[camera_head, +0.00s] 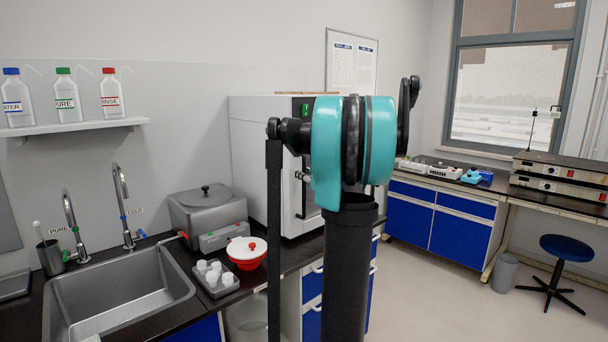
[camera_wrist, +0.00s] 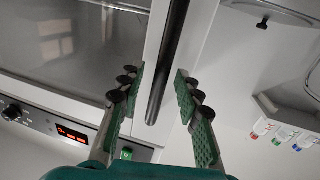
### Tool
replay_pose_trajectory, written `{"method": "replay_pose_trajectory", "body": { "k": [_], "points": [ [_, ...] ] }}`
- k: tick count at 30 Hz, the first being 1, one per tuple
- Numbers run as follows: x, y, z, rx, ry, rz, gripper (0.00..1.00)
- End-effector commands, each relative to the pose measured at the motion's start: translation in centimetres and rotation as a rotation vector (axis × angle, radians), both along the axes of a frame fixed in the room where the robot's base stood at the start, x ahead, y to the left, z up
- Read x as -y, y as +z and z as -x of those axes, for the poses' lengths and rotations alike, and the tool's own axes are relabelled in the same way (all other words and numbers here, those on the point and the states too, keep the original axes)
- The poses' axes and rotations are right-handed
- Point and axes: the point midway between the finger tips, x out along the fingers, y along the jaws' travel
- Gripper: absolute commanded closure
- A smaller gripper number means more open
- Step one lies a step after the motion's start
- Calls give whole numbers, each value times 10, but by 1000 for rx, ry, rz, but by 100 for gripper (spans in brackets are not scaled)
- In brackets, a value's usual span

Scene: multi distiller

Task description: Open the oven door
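The white oven (camera_head: 262,165) stands on the dark counter, with its front partly hidden behind my arm. Its door looks shut. In the wrist view the door's dark glass (camera_wrist: 75,45) fills the upper left, and the control panel (camera_wrist: 75,134) with a lit orange display is at the lower left. The long dark handle bar (camera_wrist: 172,48) runs almost upright in the picture. My gripper (camera_wrist: 160,70) is open, with one green-padded finger on each side of the bar. Gaps show between the pads and the bar. In the head view my arm hides the gripper.
Left of the oven are a grey water bath (camera_head: 207,212), a red-and-white bowl (camera_head: 246,252), a tray of white cups (camera_head: 214,279) and a sink (camera_head: 115,295). Bottles stand on a wall shelf (camera_head: 75,127). Open floor (camera_head: 440,310) lies to the right.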

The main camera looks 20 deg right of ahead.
Motion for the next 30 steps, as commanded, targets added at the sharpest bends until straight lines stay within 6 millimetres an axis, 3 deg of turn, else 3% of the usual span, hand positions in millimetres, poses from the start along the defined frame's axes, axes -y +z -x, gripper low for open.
{"method": "replay_pose_trajectory", "body": {
  "k": [11, 20, 30],
  "points": [
    [-1, 0, -6, 0, -1, 0, 66],
    [-1, 0, -6, 0, -1, 0, 100],
    [-1, 0, -6, 0, -1, 0, 100]
  ]
}}
